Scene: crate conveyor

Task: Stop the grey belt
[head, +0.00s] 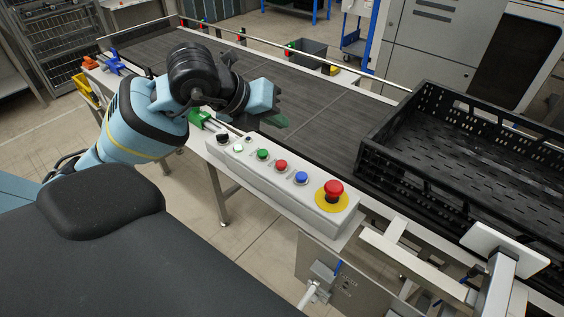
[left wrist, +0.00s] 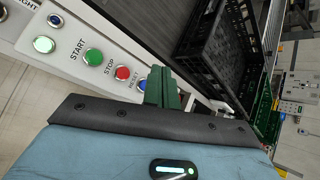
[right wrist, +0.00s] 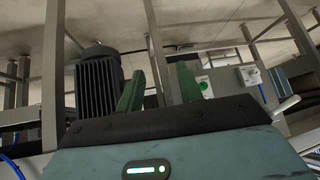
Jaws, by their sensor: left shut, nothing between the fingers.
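The grey belt (head: 325,140) runs from the back left towards the right. A light control box (head: 245,172) along its near edge carries a green button (head: 262,154), a red button (head: 281,165), a blue button (head: 301,177) and a red mushroom button on yellow (head: 332,190). In the left wrist view the red button (left wrist: 123,73) is beside the word STOP and the green one (left wrist: 93,57) beside START. My left gripper (head: 280,121) is shut and empty, above the belt side of the box, apart from the buttons. My right gripper (right wrist: 158,90) is open and empty, low among metal frame parts.
A black crate (head: 410,192) stands at the right end of the belt. A dark motor (right wrist: 98,85) and metal legs surround my right gripper. A black knob (head: 222,139) and a lit white button (head: 238,148) sit at the box's left end.

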